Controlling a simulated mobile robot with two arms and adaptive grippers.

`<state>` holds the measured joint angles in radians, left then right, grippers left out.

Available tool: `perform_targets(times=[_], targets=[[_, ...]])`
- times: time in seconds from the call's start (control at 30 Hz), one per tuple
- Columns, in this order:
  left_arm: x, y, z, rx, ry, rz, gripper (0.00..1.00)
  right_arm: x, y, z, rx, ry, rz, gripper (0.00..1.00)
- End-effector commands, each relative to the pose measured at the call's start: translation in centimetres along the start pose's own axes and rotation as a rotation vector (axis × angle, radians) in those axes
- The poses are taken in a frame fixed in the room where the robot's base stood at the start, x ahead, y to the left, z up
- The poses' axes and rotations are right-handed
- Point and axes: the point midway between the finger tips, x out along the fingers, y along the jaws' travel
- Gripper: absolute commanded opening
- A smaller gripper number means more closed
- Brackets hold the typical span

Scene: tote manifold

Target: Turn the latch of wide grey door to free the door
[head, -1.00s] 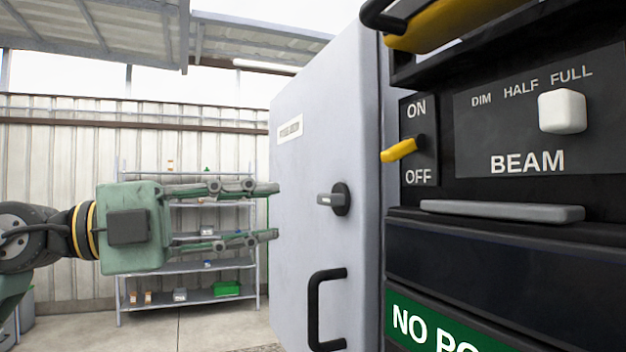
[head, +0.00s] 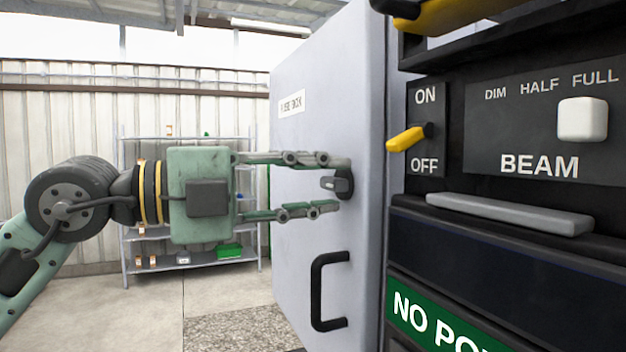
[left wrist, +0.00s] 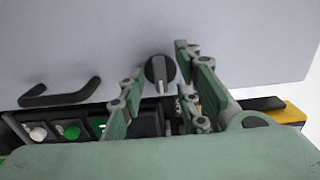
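The wide grey door (head: 300,222) stands at the middle of the head view, with a label near its top. Its latch (head: 338,183) is a dark round base with a grey handle, above the black door handle (head: 318,292). My left gripper (head: 333,184) is open, with one finger above the latch and one below it in the head view. In the left wrist view the latch (left wrist: 160,72) shows between the two spread fingers, its handle in line with the picture's vertical. I cannot tell whether a finger touches it.
To the right is a black panel with a yellow ON/OFF lever (head: 406,138), a white BEAM knob (head: 582,119) and a grey bar (head: 510,212). A metal shelf (head: 190,262) stands at the back left. Floor at the lower left is clear.

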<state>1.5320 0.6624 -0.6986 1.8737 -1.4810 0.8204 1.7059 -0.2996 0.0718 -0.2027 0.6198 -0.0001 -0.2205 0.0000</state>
Motion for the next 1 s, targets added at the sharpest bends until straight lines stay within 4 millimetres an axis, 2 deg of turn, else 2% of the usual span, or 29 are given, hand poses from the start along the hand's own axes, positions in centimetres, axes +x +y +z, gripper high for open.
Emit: perform_targets(times=[0.1,0.43,0.77,1.0], targets=[[0.00,0.03,0.00,0.000,0.000,0.000,0.29,0.02,0.13,0.06,-0.001,-0.001,0.002,0.40],[-0.03,0.02,-0.01,0.000,0.000,0.000,0.00,0.01,0.85,0.22,-0.002,-0.002,0.010,0.40],[-0.03,0.08,0.00,0.008,0.000,0.001,0.00,0.10,0.97,0.25,0.000,-0.002,0.011,0.40],[-0.01,0.22,-0.02,0.084,0.001,0.001,0.00,0.90,0.95,0.31,0.000,-0.002,0.011,0.40]])
